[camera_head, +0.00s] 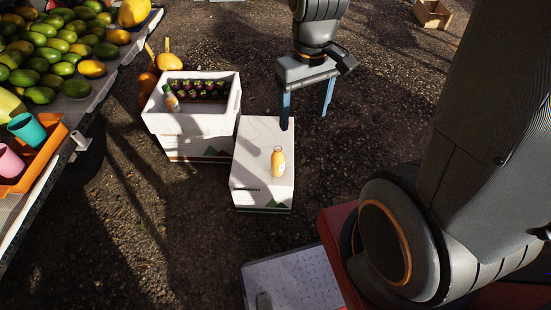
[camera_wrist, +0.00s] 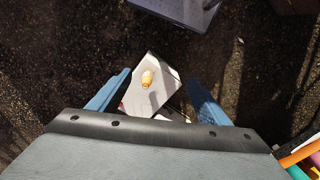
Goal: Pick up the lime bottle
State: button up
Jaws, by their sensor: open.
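An orange-yellow bottle (camera_head: 278,162) stands upright on top of a white box (camera_head: 255,180). It also shows in the wrist view (camera_wrist: 147,79), between my fingers in the picture but farther away. Another bottle (camera_head: 171,99), pale with an orange lower part, leans inside the open white crate (camera_head: 191,123) left of the box. I cannot tell from labels which is the lime bottle. My gripper (camera_head: 306,107) is open and empty, pointing down near the box's far right corner, apart from both bottles. In the wrist view the blue fingers (camera_wrist: 160,80) are spread wide.
Several dark-topped bottles (camera_head: 202,88) fill the crate's back part. Orange fruits (camera_head: 168,62) lie behind it. A stall with green mangoes (camera_head: 50,50) and an orange tray (camera_head: 45,155) with cups lines the left.

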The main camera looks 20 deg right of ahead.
jog(key=w+f+n+b, duration=0.4)
jog(key=w+f+n, duration=0.2)
jog(key=w+f, duration=0.45)
jog(key=n+b, duration=0.6)
jog(key=n, duration=0.6)
send_over(278, 156)
jog(key=w, duration=0.2)
jog(key=f, duration=2.6)
jog(key=shift+s+d+f, duration=0.15)
jog(key=shift+d, duration=0.15)
notch_tip(278, 156, down, 8)
jog(key=shift+a+f, duration=0.1)
jog(key=c, duration=1.5)
